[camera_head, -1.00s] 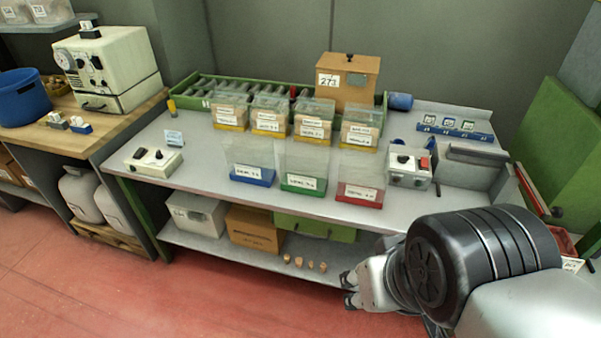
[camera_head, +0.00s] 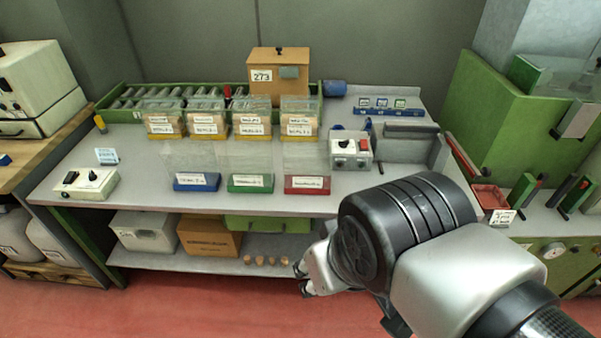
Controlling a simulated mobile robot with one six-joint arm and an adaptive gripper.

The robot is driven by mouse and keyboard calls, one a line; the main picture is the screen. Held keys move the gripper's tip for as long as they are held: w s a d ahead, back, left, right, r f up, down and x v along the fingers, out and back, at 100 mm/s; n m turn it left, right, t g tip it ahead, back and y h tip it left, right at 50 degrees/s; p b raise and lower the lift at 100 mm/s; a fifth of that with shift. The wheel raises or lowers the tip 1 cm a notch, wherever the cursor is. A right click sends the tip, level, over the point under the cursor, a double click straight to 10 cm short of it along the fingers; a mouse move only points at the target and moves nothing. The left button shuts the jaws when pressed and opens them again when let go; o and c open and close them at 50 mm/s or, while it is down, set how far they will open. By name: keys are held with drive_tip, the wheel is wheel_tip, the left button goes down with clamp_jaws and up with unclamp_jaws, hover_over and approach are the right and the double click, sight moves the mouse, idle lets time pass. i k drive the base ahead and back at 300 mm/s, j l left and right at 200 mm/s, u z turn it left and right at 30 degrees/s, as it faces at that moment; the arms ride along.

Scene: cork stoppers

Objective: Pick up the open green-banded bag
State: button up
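The green-banded bag (camera_head: 249,162) is a clear, upright, box-like bag with a green base band and a white label. It stands on the grey table near its front edge, between a blue-banded bag (camera_head: 195,163) and a red-banded bag (camera_head: 306,165). It looks empty and open at the top, though this is small in the picture. My gripper (camera_head: 302,281) is at the lower middle, below and to the right of the green-banded bag, in front of the lower shelf. Its fingers are mostly hidden by my arm, so its opening is unclear.
Several yellow-based bags with cork-coloured contents, such as this one (camera_head: 252,118), stand behind. A control box (camera_head: 350,149) stands to the right. Several corks (camera_head: 266,261) stand on the lower shelf (camera_head: 200,262). A green tray (camera_head: 137,96) and cardboard box (camera_head: 277,78) are at the back.

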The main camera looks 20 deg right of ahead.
sight(247, 163)
drive_tip(key=i+j+z, duration=0.4)
drive_tip(key=i+j, duration=0.15)
drive_tip(key=i, duration=0.2)
drive_tip(key=i+j+z, duration=0.4)
drive_tip(key=i+j, duration=0.25)
drive_tip(key=j, duration=0.15)
